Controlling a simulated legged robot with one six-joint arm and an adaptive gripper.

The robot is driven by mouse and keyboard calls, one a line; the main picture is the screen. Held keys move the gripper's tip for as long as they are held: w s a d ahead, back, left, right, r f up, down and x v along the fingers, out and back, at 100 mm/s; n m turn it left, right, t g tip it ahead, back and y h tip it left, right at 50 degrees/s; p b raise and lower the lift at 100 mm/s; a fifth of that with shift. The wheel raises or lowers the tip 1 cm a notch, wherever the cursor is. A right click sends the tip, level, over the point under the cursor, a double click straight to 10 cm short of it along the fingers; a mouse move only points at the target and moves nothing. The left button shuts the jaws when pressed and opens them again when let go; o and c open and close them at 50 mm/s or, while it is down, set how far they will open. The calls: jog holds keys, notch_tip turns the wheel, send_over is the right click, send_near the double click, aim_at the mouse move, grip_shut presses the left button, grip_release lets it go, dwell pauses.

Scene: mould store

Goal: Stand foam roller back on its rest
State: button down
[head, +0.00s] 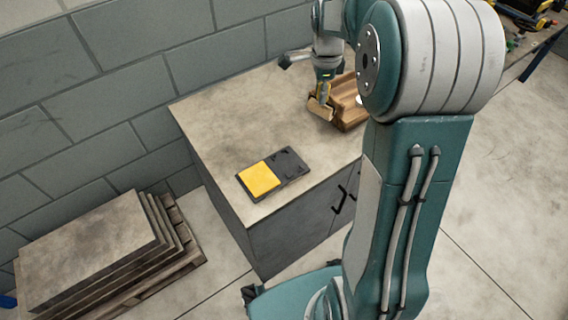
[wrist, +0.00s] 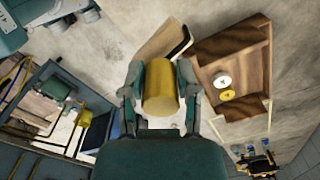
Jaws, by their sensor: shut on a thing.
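My gripper (wrist: 160,90) is shut on a yellow cylinder, the foam roller (wrist: 161,92), with one finger on each side of it in the wrist view. In the head view my gripper (head: 324,88) is over the far right part of the cabinet top, and only a small bit of yellow shows between its fingers. A tan wooden piece with a dark strip (wrist: 160,38) lies close by; in the head view it is just below the gripper (head: 320,109). I cannot tell which thing is the rest, or whether the roller touches anything.
A wooden tray (wrist: 222,52) with a white disc and a yellow disc stands beside the gripper. A dark plate (head: 292,162) with a yellow square pad (head: 259,179) lies near the cabinet's front edge. The cabinet top (head: 215,115) is bare at left. Stacked boards (head: 90,245) stand on the floor.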

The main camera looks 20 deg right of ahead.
jog(key=d+m, duration=0.3)
jog(key=d, duration=0.1)
jog(key=s+a+f, duration=0.1)
jog(key=a+f, duration=0.3)
jog(key=a, duration=0.1)
jog(key=s+a+f, duration=0.1)
jog(key=a+f, duration=0.3)
jog(key=s+a+f, duration=0.1)
jog(key=a+f, duration=0.3)
jog(key=a, duration=0.1)
jog(key=shift+s+a+f, duration=0.25)
jog(key=shift+a, duration=0.05)
jog(key=shift+f, duration=0.35)
jog(key=shift+d+f, duration=0.1)
jog(key=shift+d, duration=0.2)
jog(key=shift+f, duration=0.2)
jog(key=shift+c, duration=1.7)
grip_release()
jog(key=shift+a, duration=0.15)
jog(key=shift+r, duration=0.2)
